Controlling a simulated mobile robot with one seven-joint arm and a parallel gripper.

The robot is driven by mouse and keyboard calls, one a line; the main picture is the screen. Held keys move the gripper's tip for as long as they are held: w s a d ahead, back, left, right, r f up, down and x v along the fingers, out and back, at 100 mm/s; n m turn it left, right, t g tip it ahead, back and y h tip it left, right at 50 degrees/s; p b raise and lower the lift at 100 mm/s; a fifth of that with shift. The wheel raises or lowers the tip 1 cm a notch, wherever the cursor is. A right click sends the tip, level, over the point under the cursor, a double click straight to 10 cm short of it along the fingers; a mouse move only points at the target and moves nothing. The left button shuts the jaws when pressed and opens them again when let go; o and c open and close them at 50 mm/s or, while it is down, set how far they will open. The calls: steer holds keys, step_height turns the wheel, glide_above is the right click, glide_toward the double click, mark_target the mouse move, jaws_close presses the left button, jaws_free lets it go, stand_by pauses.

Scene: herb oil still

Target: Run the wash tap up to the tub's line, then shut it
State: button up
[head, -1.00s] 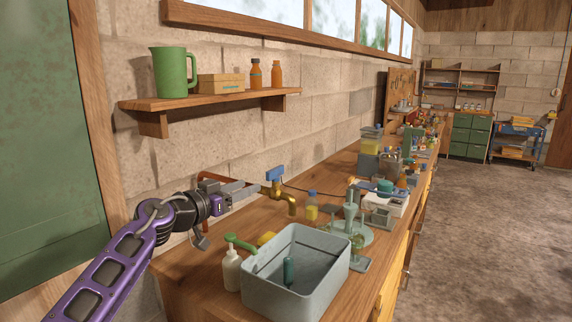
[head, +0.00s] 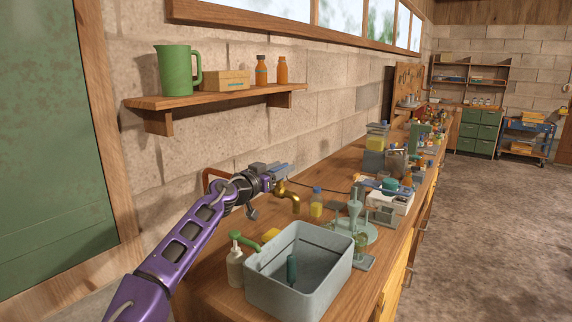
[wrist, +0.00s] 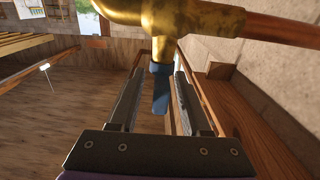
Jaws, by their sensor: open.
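The brass wash tap (head: 291,197) sticks out from the wall above the back of the grey tub (head: 265,291). No water shows at its spout. In the wrist view the tap body (wrist: 170,22) fills the top, and its blue lever (wrist: 160,88) lies between my fingers, with a gap showing on each side. My gripper (wrist: 160,80) is open around the lever; in the head view my gripper (head: 280,171) is at the tap's top and hides most of the lever. The tub's inside shows a dark line near the top of its wall; no water can be made out.
A dark green bottle-like item (head: 291,269) is inside the tub. A white pump bottle (head: 235,265) with a green item stands at the tub's left, and a yellow sponge (head: 271,234) behind. Glassware (head: 355,215) crowds the right. A shelf (head: 215,97) hangs above my arm.

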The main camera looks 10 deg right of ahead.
steer(key=shift+x, duration=1.4)
jaws_close()
